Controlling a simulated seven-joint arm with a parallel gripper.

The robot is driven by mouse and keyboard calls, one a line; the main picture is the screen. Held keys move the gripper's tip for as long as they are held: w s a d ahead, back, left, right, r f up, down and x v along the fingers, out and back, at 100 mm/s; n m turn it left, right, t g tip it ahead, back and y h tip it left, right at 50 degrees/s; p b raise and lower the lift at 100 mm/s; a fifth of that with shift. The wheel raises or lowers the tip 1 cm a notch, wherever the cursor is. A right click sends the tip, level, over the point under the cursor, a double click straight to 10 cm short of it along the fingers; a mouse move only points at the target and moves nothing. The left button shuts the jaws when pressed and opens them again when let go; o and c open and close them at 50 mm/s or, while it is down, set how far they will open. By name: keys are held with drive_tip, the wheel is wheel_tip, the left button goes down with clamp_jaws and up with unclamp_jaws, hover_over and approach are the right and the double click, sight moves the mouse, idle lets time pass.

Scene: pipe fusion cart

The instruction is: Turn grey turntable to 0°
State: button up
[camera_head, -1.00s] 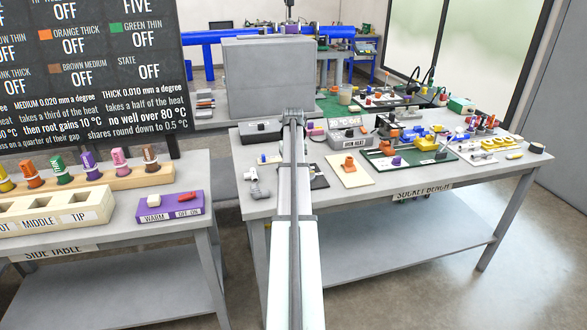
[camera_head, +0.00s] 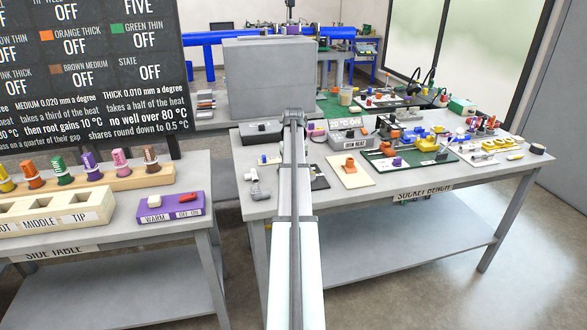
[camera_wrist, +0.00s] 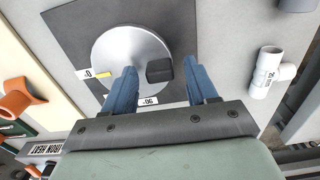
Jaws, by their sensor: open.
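The grey turntable (camera_wrist: 124,45) is a round disc on a dark square plate (camera_wrist: 75,22) in the wrist view. A black block (camera_wrist: 159,71) stands on the disc near its edge. A yellow mark (camera_wrist: 104,72) is at the disc's edge beside the "0" label (camera_wrist: 86,74); a "-90" label (camera_wrist: 148,100) lies nearer my gripper. My gripper (camera_wrist: 160,76) is open, its blue fingers on either side of the black block with gaps visible. I cannot tell the fingers' height over the disc. In the head view my arm hides the disc; part of the dark plate (camera_head: 319,180) shows.
An orange fitting (camera_wrist: 22,97) on a cream board (camera_wrist: 38,62) is at the left, with the iron heat box (camera_wrist: 42,158) below. The side table (camera_head: 150,232) is separate, at left.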

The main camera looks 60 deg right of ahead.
wheel_tip(320, 180, up, 14)
idle(0.7)
drive_tip(key=shift+f, duration=0.1)
idle(0.3)
